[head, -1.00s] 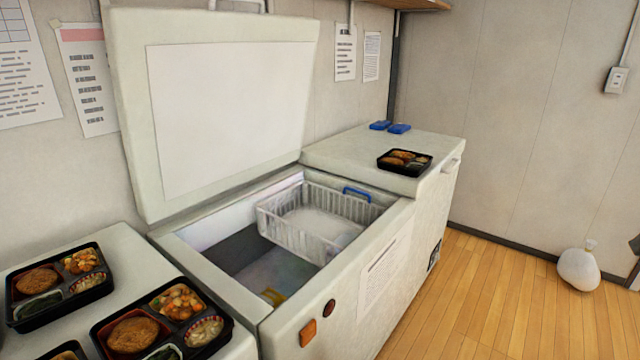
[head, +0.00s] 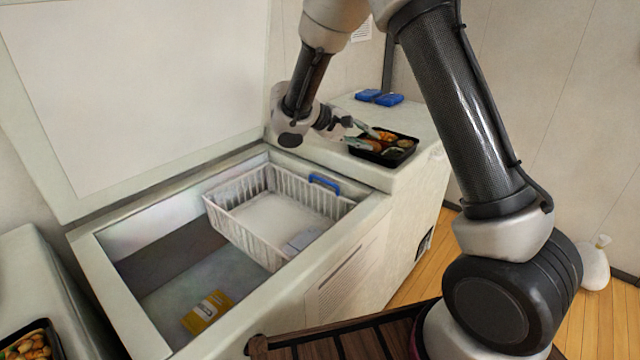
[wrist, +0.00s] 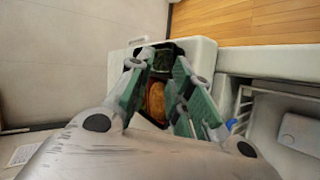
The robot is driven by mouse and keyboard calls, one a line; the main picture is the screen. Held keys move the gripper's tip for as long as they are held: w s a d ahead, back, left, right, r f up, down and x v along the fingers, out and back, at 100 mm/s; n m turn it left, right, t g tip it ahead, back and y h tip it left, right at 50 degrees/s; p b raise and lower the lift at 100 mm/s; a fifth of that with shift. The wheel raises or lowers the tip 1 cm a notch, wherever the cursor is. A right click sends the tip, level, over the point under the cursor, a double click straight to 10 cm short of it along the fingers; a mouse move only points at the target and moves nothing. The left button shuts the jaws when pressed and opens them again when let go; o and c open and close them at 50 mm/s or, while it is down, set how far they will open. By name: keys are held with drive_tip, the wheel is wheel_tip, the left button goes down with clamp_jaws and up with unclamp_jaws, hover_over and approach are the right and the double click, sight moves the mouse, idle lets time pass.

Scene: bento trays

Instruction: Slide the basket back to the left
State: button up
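The white wire basket (head: 262,222) with a blue handle (head: 324,184) hangs in the right part of the open chest freezer (head: 105,270). It also shows partly at the right edge of the wrist view (wrist: 245,105). A flat grey-white item (head: 300,240) lies in it. My gripper (head: 358,135) is outside the freezer opening, above its closed right top, beside a black bento tray (head: 372,157). In the wrist view my gripper (wrist: 160,72) has its green fingers apart, with the bento between them in the picture. It is clear of the basket.
A yellow packet (head: 207,312) lies on the freezer floor, left of the basket. The raised lid (head: 140,90) stands behind. Blue blocks (head: 379,97) lie on the right top. Another bento (head: 32,345) sits at lower left.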

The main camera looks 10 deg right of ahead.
drive_tip(key=w+a+f+n+t+h, duration=0.1)
drive_tip(key=w+a+f+n+t, duration=0.1)
drive_tip(key=w+a+f+t, duration=0.4)
drive_tip(key=n+t, duration=0.1)
drive_tip(key=n, duration=0.2)
approach(322, 181)
drive_tip(key=x, duration=0.9)
drive_tip(key=shift+w+d+f, duration=0.1)
clamp_jaws()
